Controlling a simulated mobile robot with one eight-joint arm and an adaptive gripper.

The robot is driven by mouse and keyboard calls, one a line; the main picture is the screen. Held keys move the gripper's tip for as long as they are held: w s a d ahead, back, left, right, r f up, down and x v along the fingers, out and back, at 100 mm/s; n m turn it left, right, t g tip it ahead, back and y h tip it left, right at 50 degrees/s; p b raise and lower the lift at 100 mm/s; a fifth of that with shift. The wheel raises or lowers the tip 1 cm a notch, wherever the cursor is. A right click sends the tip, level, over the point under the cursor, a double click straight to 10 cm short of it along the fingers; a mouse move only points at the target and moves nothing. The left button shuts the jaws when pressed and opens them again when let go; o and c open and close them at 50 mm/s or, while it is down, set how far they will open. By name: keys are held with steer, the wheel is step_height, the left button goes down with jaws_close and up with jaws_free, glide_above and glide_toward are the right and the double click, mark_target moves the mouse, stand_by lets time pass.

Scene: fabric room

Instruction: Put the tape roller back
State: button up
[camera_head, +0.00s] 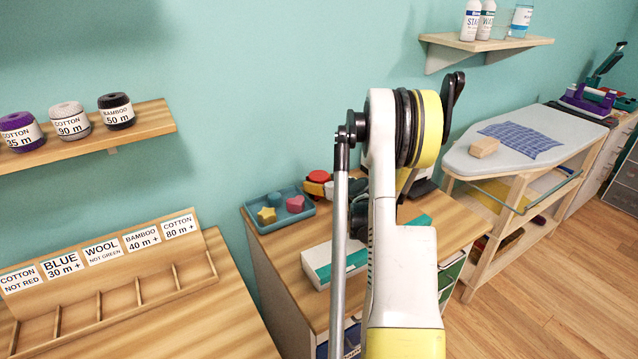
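I cannot make out a tape roller for certain in the head view. A group of small red, yellow and dark items (319,178) lies at the back of the middle desk (290,262), partly hidden by my arm. My arm stands upright in the centre and covers much of this desk. A dark shape (359,222) shows between the arm's rod and its white link; I cannot tell what it is. I cannot make out my gripper's fingers, so what it holds is hidden.
A blue tray (309,212) with coloured shapes and a white-and-teal box (318,268) are on the desk. A labelled wooden rack (118,292) stands left, below a yarn shelf (150,118). An ironing board (560,132) stands right, below a bottle shelf (455,42). Floor is clear lower right.

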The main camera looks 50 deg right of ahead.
steer(key=o, duration=0.4)
steer(key=shift+c, duration=0.2)
